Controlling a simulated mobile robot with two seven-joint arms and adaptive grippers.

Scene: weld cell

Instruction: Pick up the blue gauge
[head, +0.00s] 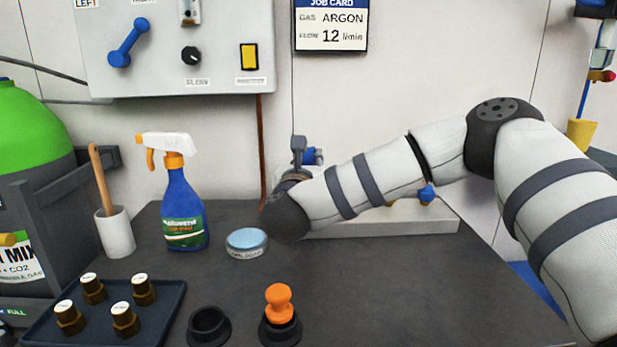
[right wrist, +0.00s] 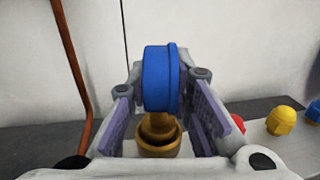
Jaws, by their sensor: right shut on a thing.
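The blue gauge (right wrist: 158,78) is a round blue disc on a brass stem, upright between my right gripper's fingers in the right wrist view. In the head view only a bit of the blue gauge (head: 312,156) shows behind the gripper. My right gripper (head: 300,153), also in the right wrist view (right wrist: 165,105), is shut on the gauge, with a purple-lined finger on each side. A wider brass ring (right wrist: 158,143) shows below the stem; I cannot tell whether they are apart. My left gripper is not in view.
A pale block (head: 400,218) with coloured knobs lies behind my right arm. A blue spray bottle (head: 182,212), a round tin (head: 246,243), a tray (head: 165,322) of brass fittings and an orange-knobbed piece (head: 279,303) stand left and front. The bench's right front is clear.

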